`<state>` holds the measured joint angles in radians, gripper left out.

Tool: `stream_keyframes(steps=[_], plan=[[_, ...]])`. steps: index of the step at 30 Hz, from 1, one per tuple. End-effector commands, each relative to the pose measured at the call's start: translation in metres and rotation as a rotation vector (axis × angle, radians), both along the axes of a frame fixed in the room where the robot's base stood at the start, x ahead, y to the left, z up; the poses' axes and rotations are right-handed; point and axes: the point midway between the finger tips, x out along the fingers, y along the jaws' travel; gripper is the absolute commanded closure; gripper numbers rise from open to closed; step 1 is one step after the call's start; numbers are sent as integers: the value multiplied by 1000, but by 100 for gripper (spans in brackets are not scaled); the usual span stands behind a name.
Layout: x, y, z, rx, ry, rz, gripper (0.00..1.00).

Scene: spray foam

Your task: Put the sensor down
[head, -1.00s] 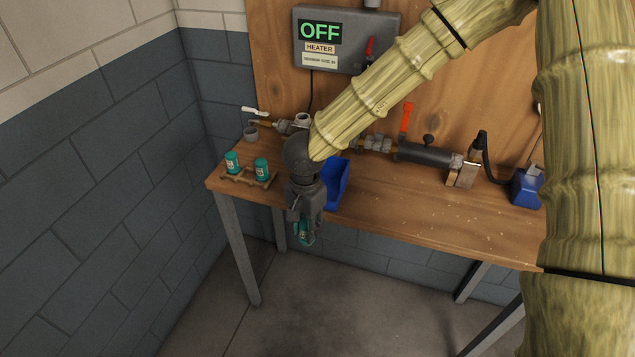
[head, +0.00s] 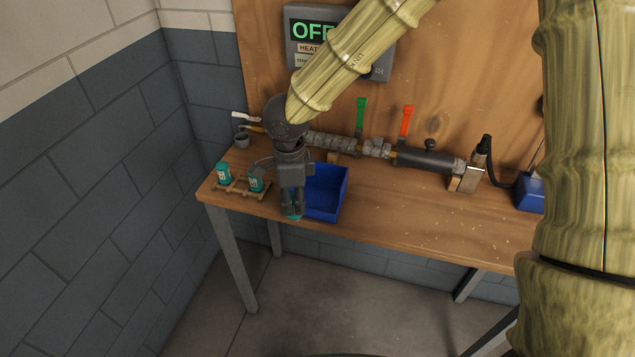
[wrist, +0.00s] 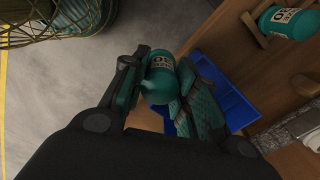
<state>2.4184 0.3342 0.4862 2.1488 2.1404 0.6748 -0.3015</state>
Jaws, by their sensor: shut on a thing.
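My gripper (head: 293,205) is shut on a teal cylinder with a pale label, taken to be the sensor (wrist: 161,80). In the wrist view the cylinder sits between the two fingers. In the head view only a small teal bit of it (head: 293,217) shows below the fingertips, at the front left side of the blue bin (head: 333,205). The blue bin also shows behind the fingers in the wrist view (wrist: 238,103). I cannot tell how high the cylinder is above the bench.
Behind are a pipe with a green lever (head: 361,112) and red lever (head: 407,120), and a heater box (head: 300,50) showing OFF. The bench front (head: 420,225) right of the bin is clear.

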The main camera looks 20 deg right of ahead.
Motion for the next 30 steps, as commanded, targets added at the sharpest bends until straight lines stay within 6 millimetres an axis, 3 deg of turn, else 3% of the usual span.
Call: stream_keyframes(steps=[15, 23, 30], plan=[[69, -72, -7, -1, 1, -1, 100], [79, -83, -13, -1, 1, 3, 100], [79, -83, -35, -3, 3, 4, 100]])
